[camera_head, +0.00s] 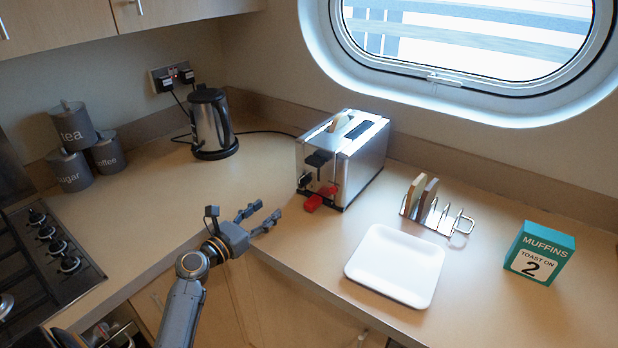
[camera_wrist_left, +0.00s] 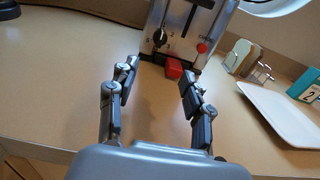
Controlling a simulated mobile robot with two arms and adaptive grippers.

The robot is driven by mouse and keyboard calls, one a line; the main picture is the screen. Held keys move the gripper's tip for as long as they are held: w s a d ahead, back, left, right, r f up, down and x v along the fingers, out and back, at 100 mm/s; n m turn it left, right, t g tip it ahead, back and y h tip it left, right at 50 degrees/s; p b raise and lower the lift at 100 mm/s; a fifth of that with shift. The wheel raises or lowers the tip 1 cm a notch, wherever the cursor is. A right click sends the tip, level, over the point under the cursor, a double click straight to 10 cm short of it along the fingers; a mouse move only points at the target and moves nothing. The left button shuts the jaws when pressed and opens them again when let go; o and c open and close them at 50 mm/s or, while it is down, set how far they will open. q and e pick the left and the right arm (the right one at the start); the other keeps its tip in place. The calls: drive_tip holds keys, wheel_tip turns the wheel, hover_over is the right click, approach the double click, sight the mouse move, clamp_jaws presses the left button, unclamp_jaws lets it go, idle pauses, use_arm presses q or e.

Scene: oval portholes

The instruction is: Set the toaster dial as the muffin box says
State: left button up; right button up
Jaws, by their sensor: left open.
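The silver toaster (camera_head: 358,160) stands on the counter, with a piece of bread showing in one slot. Its front panel (camera_wrist_left: 180,40) shows in the left wrist view, with a dark round knob (camera_wrist_left: 159,38), a dark lever and a red round knob (camera_wrist_left: 202,47). Their settings are too small to read. The teal muffin box (camera_head: 541,254) reads "MUFFINS TOAST ON 2"; part of it shows in the left wrist view (camera_wrist_left: 309,89). My left gripper (camera_head: 264,214) is open and empty, in front of the toaster and apart from it. My right gripper is not seen.
A small red block (camera_head: 312,203) sits on the counter at the toaster's front. A toast rack (camera_head: 437,214) with bread and a white plate (camera_head: 394,266) stand right of it. A kettle (camera_head: 211,122), canisters (camera_head: 73,127) and a hob (camera_head: 50,262) are at left.

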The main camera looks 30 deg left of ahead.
use_arm(q)
drive_tip(key=shift+w, duration=0.45)
drive_tip(key=shift+w+d, duration=0.1)
drive_tip(key=shift+w, duration=0.2)
approach(299, 183)
drive_tip(key=shift+w+d+r+p, duration=0.1)
drive_tip(key=shift+w+p, duration=0.2)
drive_tip(key=shift+w, duration=0.85)
drive_tip(key=w, duration=0.4)
drive_tip(key=shift+w+d, duration=0.2)
drive_tip(key=shift+w, duration=1)
clamp_jaws()
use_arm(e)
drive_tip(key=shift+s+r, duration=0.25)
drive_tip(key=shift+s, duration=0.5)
